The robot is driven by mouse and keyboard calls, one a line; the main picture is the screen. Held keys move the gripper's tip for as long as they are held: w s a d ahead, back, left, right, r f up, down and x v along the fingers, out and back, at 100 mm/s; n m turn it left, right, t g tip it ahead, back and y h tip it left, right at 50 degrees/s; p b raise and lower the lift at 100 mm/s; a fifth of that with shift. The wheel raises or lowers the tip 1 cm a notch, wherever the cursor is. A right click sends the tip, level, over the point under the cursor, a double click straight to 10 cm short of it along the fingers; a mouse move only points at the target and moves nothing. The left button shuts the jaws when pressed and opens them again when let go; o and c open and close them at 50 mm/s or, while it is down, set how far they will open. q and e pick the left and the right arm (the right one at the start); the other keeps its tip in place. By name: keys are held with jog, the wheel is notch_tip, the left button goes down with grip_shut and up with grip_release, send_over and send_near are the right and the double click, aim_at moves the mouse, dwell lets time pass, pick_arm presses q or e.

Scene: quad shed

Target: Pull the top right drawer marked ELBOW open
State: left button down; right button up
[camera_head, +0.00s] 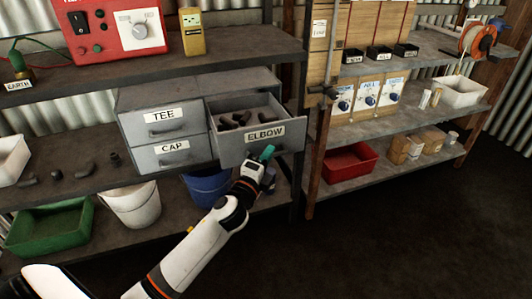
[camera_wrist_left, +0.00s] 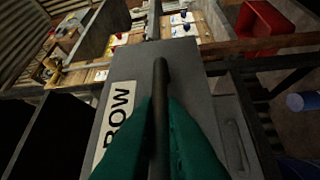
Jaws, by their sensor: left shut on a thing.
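The grey top right drawer marked ELBOW (camera_head: 228,141) stands pulled out from its cabinet in the head view, with several dark elbow fittings (camera_head: 235,119) inside. My left gripper (camera_head: 266,153) is at the drawer's front, below the label. In the left wrist view its green fingers (camera_wrist_left: 158,145) are shut on the dark bar handle (camera_wrist_left: 161,100) of the drawer. My right gripper is in neither view.
The TEE drawer (camera_head: 163,127) and CAP drawer (camera_head: 170,163) are closed on the left. A white bucket (camera_head: 134,208) and a blue bucket (camera_head: 208,188) stand below. A wooden post (camera_head: 317,150) stands right of the open drawer. The floor at the right front is clear.

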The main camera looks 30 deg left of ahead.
pick_arm(q)
jog(key=c, duration=1.8)
grip_release()
